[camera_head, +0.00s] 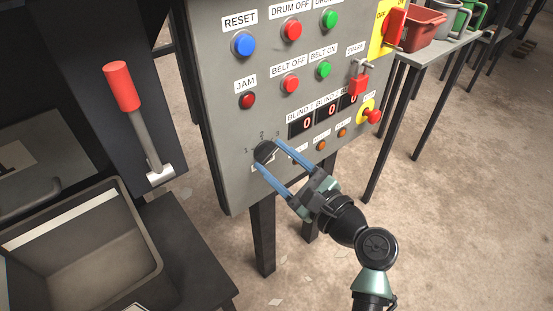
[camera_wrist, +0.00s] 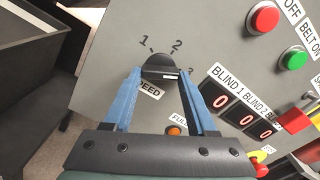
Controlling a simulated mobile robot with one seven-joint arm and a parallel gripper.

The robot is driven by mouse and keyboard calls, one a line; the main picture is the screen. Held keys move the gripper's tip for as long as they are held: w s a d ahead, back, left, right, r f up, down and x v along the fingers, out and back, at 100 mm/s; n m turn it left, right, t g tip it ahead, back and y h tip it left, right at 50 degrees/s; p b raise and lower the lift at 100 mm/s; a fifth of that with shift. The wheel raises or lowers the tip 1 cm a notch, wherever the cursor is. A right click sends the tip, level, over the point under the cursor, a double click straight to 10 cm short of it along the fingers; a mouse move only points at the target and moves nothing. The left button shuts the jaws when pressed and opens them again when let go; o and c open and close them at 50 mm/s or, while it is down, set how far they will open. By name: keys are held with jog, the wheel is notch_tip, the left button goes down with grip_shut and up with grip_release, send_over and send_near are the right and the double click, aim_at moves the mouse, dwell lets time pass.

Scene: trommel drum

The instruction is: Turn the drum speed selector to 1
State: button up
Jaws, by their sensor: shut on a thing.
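The drum speed selector is a black round knob (camera_head: 264,151) low on the left of the grey control panel. The numbers 1, 2 and 3 are printed around it. In the wrist view the knob (camera_wrist: 160,64) sits between the tips of my blue fingers, with 1 at its upper left, 2 above it and 3 to its right. The label below is partly covered by a finger.
Red digit displays (camera_head: 325,117) and small orange lamps (camera_head: 321,145) are just right of the knob. A red-handled lever (camera_head: 122,86) stands to the left. Several push buttons, a red padlock (camera_head: 359,84) and an emergency stop (camera_head: 373,116) are higher or further right.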

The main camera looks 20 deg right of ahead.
jog(key=shift+n, duration=0.4)
jog(key=shift+r+n+b, duration=0.15)
jog(key=shift+n+b, duration=2.65)
jog(key=shift+n, duration=2.95)
jog(key=shift+r+n+b, duration=0.15)
jog(key=shift+n+b, duration=2.65)
jog(key=shift+n, duration=2.95)
jog(key=shift+r, duration=0.1)
jog(key=o, duration=1.4)
jog(key=shift+c, duration=0.2)
